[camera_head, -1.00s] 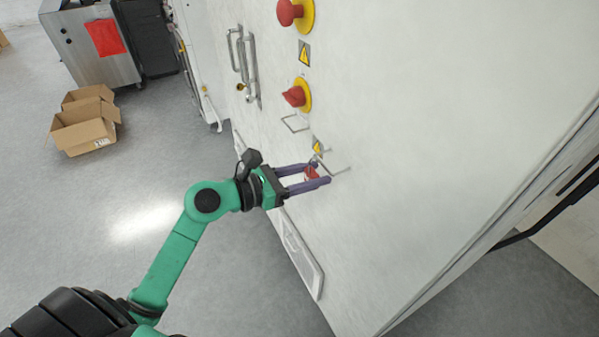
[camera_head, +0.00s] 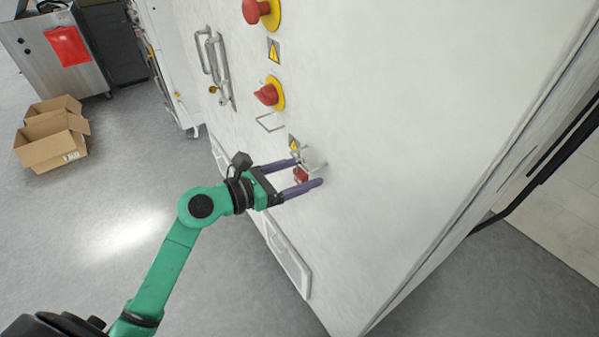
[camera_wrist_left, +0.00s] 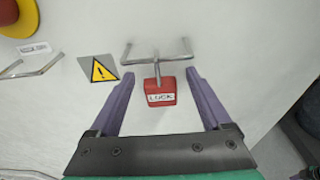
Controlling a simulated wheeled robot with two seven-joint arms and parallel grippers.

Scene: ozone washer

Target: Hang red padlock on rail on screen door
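The red padlock (camera_wrist_left: 162,92) with a "LOCK" label hangs by its shackle around the metal rail (camera_wrist_left: 156,62) on the white door (camera_wrist_left: 220,40), as the left wrist view shows. In the head view the padlock (camera_head: 301,174) sits between the purple fingers of my left gripper (camera_head: 308,172). My left gripper (camera_wrist_left: 163,88) is open, with a finger on each side of the padlock and visible gaps to both. My right gripper is not in view.
A second rail (camera_head: 270,122) is higher on the door, below a red knob (camera_head: 268,95). Another red button (camera_head: 258,10) and a metal handle (camera_head: 214,65) are above. Open cardboard boxes (camera_head: 52,140) lie on the floor at the left.

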